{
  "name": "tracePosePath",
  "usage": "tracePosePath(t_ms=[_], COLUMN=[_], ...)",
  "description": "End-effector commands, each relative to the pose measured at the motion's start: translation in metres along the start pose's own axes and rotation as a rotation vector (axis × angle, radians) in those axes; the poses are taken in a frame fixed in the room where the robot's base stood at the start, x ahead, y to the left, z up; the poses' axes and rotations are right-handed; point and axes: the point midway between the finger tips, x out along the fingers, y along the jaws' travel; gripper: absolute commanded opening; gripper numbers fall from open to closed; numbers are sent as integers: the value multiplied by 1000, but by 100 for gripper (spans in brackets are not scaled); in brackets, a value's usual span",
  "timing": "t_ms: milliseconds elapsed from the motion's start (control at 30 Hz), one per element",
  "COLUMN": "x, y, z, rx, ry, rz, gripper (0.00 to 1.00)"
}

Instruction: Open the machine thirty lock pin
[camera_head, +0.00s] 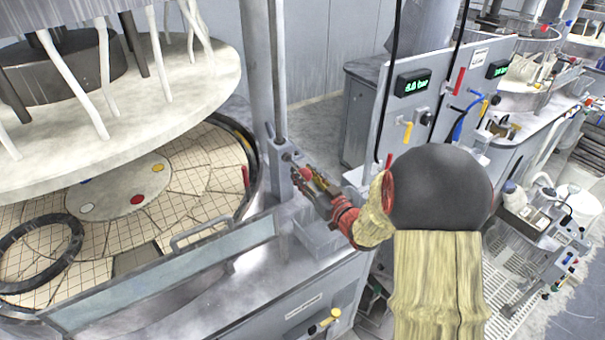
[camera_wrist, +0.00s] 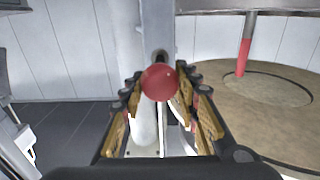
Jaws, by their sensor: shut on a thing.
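The lock pin shows a round red knob (camera_wrist: 160,82) in the wrist view, in front of a grey upright post. My gripper (camera_wrist: 160,95) has its padded fingers on both sides of this knob and is shut on it. In the head view my gripper (camera_head: 308,180) is at the base of the grey post (camera_head: 281,150), at the right corner of the polishing machine.
The round tiled platen (camera_head: 190,190) lies left of the post, below a raised upper plate (camera_head: 200,75). A clear guard with a handle (camera_head: 190,270) runs along the machine's front. A control panel (camera_head: 440,90) with a green display stands right of the post.

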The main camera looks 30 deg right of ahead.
Motion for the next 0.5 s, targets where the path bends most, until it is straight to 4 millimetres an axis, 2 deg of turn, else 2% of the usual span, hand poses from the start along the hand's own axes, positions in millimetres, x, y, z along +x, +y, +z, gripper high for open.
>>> tracePosePath(t_ms=[67, 100, 400, 500], x=[-1, -1, -1, -1], y=[0, 0, 0, 0], z=[2, 2, 2, 1], rx=[2, 2, 2, 2], ry=[-4, -4, -3, -2], rz=[1, 1, 1, 1], gripper=[0, 34, 51, 51])
